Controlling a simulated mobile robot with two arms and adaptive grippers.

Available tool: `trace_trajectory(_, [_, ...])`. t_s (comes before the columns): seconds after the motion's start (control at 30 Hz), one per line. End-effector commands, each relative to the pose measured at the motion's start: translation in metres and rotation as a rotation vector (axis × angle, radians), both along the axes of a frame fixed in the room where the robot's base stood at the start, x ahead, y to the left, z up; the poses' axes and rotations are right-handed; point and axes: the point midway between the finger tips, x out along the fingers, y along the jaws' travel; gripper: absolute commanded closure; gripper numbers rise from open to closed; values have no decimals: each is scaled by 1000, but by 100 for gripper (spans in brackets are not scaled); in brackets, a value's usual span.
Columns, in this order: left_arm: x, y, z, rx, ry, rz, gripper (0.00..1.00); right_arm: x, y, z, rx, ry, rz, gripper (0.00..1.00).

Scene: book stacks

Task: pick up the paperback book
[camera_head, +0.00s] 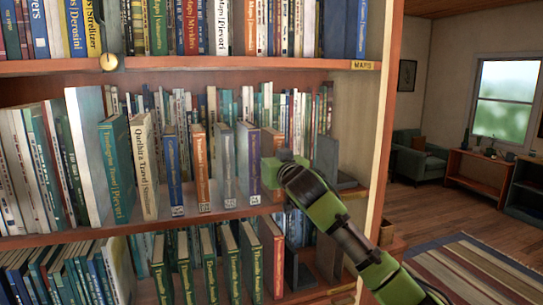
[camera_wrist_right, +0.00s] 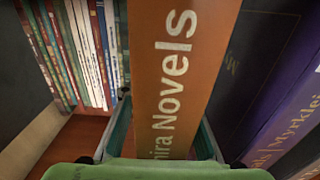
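An orange paperback with white lettering ending in "Novels" (camera_wrist_right: 172,60) stands upright in the middle of the right wrist view. My right gripper (camera_wrist_right: 165,135) has a finger on each side of its spine. Whether both fingers press on it is not clear. In the head view my right gripper (camera_head: 275,170) is at the middle shelf, in front of an orange-brown book (camera_head: 270,138) that it partly hides. The green palm covers the fingertips there.
A purple book (camera_head: 248,165) stands close beside the gripper, with a grey one (camera_head: 223,165) further left. Dark bookends (camera_head: 328,158) stand to the right. The shelf's side panel (camera_head: 388,110) and the shelf above (camera_head: 230,64) bound the space.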

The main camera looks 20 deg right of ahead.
Motion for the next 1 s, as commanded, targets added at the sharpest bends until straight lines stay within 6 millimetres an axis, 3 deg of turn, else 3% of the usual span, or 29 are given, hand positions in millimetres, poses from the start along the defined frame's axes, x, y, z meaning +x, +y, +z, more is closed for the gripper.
trace_trajectory(0.3, [-7, 1, 2, 1, 11, 0, 60, 6, 0, -1, 0, -1, -1, 72])
trace_trajectory(0.33, [-7, 1, 2, 1, 11, 0, 60, 6, 0, -1, 0, -1, 0, 75])
trace_trajectory(0.43, [-7, 1, 2, 1, 11, 0, 60, 6, 0, -1, 0, -1, -1, 100])
trace_trajectory(0.8, [-7, 0, 1, 1, 11, 0, 60, 6, 0, 2, 0, -4, 0, 100])
trace_trajectory(1.0, [-6, 0, -10, 1, 10, 0, 60, 5, 0, 11, 1, -8, 1, 100])
